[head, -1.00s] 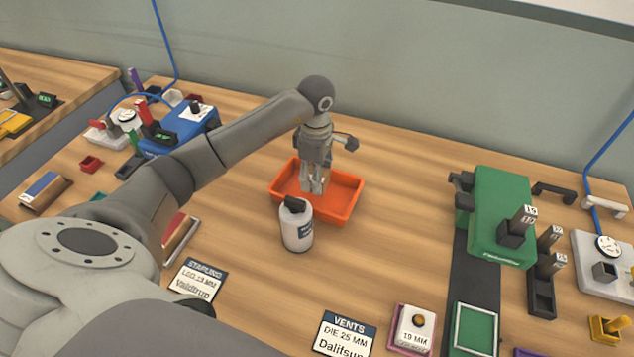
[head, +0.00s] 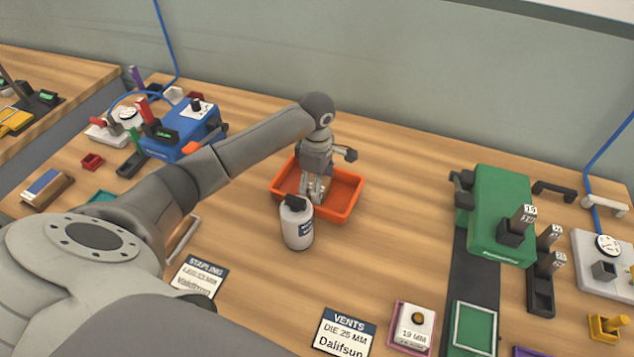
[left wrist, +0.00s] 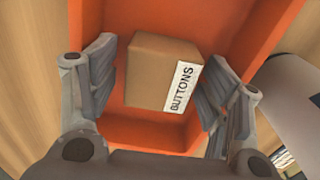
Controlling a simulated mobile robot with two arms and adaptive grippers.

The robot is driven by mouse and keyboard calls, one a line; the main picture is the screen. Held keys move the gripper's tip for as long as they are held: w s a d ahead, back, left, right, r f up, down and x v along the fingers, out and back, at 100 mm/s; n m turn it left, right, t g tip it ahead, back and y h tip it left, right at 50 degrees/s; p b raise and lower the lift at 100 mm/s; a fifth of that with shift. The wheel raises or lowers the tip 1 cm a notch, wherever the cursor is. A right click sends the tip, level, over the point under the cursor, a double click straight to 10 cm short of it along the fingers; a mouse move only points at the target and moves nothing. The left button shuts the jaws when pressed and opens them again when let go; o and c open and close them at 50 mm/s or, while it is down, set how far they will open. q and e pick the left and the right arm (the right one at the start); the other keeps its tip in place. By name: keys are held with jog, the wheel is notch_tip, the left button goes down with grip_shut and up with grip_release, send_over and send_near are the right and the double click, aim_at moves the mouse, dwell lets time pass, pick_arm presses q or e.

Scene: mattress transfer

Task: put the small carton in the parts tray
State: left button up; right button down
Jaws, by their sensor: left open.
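The small carton (left wrist: 155,72), a brown box with a white "BUTTONS" label, shows in the left wrist view between the spread fingers of my left gripper (left wrist: 160,90). It lies over the floor of the orange parts tray (left wrist: 140,135); I cannot tell exactly how it rests. The left finger is apart from it, and the right finger is close to its labelled side. In the head view my left gripper (head: 312,190) points down into the tray (head: 345,208), open. The carton is hidden there. My right gripper is not in view.
A white bottle with a dark cap (head: 297,225) stands right at the tray's front edge. A green machine (head: 500,210) is on the right and a blue device (head: 180,130) at the back left. Label cards (head: 343,335) lie in front. The table between tray and green machine is clear.

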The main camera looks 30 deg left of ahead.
pick_arm(q)
jog(key=shift+r, duration=0.3)
notch_tip(320, 180, up, 12)
jog(key=b, duration=0.2)
jog(key=shift+f, duration=0.15)
dwell(0.4)
